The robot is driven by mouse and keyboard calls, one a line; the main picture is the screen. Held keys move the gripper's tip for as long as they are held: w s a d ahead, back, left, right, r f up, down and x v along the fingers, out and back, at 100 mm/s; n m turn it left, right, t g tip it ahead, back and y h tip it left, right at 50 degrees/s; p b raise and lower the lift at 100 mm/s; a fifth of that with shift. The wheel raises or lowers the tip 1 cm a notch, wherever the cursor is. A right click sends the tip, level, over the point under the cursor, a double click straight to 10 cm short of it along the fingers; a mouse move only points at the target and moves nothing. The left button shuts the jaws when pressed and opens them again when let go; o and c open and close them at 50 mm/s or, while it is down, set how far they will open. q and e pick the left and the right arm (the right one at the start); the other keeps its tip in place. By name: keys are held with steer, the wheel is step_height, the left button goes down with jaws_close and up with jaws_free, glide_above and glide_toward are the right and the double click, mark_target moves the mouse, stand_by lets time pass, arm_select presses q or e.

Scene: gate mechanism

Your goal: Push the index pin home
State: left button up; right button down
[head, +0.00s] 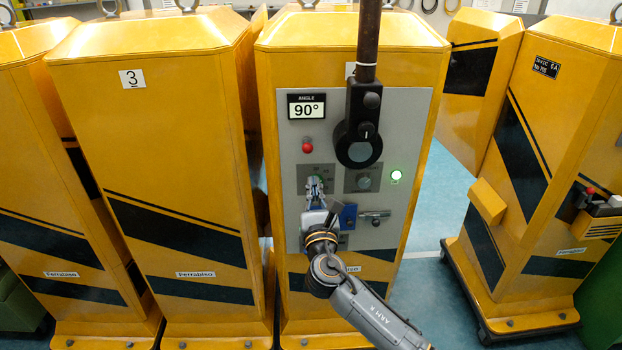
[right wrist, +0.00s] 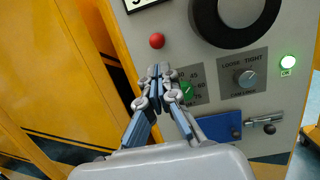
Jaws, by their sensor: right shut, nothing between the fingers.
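My right gripper (head: 315,188) is shut and empty in front of the grey control panel (head: 289,215). In the right wrist view its fingertips (right wrist: 160,72) meet over the left part of a small plate (right wrist: 203,74) with angle numbers and a green part (right wrist: 187,90). I cannot tell whether the fingertips touch it. A silver pin-like bolt (head: 376,215) with a dark knob (right wrist: 269,129) sits lower right on the panel, apart from the gripper. I cannot tell for sure which part is the index pin. My left gripper is not in view.
A blue block (right wrist: 222,126) is left of the bolt. A loose/tight knob (right wrist: 246,77), a lit green lamp (head: 396,175) and a red button (head: 308,147) are on the panel. A dark bar with a round black hub (head: 359,150) hangs in front. Yellow cabinets (head: 155,150) stand around.

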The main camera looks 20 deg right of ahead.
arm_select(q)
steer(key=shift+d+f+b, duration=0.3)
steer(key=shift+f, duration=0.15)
arm_select(e)
steer(key=v, duration=0.4)
steer(key=shift+s+a+r, duration=0.2)
steer(key=shift+s+a, duration=0.1)
steer(key=shift+s, duration=0.05)
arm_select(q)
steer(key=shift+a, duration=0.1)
